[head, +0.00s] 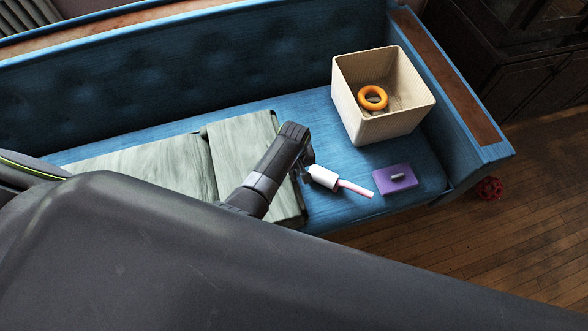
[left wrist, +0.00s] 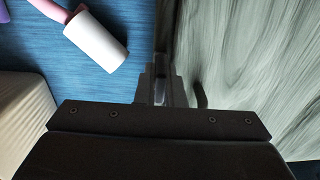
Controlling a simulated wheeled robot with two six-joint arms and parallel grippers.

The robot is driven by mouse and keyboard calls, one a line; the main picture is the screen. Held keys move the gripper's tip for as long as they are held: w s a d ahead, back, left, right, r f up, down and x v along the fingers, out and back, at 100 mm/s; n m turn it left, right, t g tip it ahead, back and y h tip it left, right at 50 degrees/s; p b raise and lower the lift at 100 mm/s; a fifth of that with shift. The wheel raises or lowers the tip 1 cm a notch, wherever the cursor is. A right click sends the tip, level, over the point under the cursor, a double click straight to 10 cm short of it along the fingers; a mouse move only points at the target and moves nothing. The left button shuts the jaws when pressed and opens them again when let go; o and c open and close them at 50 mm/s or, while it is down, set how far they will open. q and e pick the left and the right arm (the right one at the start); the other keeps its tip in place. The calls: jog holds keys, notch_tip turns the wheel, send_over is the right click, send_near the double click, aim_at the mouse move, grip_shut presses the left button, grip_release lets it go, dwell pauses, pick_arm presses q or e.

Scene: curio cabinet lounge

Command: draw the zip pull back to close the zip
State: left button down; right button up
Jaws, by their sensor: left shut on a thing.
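A grey-green marbled zip case (head: 238,145) lies on the blue sofa seat, with a dark gap between its left and right panels. It fills the right of the left wrist view (left wrist: 265,60). My left gripper (head: 305,168) is at the right edge of the case, fingers pointing down. In the left wrist view its fingers (left wrist: 162,88) are close together beside the marbled surface, shut on what seems to be the zip pull, which they hide. A small dark curved piece shows just right of the fingers. The zip's teeth cannot be made out. My right gripper is not in view.
A white lint roller (head: 322,178) with a pink handle lies just right of my left gripper. A purple pad (head: 395,180) with a small grey piece is farther right. A cream basket (head: 385,129) holding an orange ring (head: 373,91) stands behind, by the wooden-topped armrest (head: 452,72).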

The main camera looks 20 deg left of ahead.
pick_arm(q)
jog(key=shift+a, duration=0.1)
